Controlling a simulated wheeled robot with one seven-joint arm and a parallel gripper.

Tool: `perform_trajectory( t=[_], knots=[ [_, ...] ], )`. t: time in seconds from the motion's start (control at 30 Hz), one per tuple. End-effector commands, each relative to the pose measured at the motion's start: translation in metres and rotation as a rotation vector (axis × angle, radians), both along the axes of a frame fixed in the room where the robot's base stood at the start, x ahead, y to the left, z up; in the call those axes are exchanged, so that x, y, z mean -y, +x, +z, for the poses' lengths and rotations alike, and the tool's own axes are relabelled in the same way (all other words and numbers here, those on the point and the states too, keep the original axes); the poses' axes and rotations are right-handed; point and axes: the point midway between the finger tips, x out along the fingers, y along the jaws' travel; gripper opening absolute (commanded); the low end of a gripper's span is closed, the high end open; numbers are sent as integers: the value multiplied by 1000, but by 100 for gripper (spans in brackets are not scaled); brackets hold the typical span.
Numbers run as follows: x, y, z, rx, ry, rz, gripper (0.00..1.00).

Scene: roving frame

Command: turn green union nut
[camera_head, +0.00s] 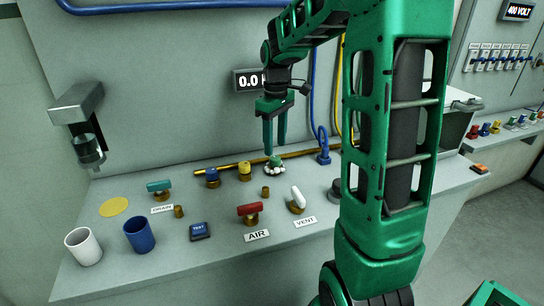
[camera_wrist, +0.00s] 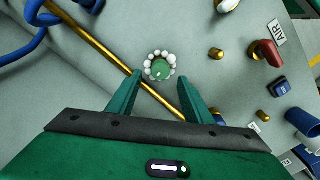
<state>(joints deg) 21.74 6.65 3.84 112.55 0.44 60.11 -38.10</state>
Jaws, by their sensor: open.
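The green union nut (camera_head: 275,163) sits on the bench near a brass pipe, with a ring of white knobs around its green top. In the wrist view the nut (camera_wrist: 159,68) lies just beyond my fingertips, slightly left of the middle of the gap. My gripper (camera_head: 273,150) points down above the nut, its two green fingers apart. In the wrist view my gripper (camera_wrist: 163,80) is open with nothing between the fingers. Whether the fingertips reach down beside the nut cannot be told.
A brass pipe (camera_head: 225,165) runs along the bench behind the nut. A red-handled AIR valve (camera_head: 249,210), a white-handled VENT valve (camera_head: 298,197) and a green-handled DRAIN valve (camera_head: 158,186) stand nearby. A white cup (camera_head: 83,247) and a blue cup (camera_head: 140,236) are front left. A blue hose fitting (camera_head: 323,152) is right.

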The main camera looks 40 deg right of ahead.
Motion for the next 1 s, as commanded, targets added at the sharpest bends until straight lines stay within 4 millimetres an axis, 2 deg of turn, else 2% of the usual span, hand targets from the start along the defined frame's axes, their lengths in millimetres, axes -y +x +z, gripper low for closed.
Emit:
perform_trajectory(
  t=[0.1, 0.3, 0.7, 0.73, 0.9, 1.0],
  knots=[
    [0, -1, -21, -4, 1, -1, 46],
    [0, -1, -43, -3, 1, -1, 46],
    [0, -1, -50, 0, 0, -1, 46],
    [0, -1, -50, 0, 0, -1, 44],
    [0, -1, -50, 0, 0, -2, 5],
    [-3, 0, -50, 0, 0, -1, 5]
  ],
)
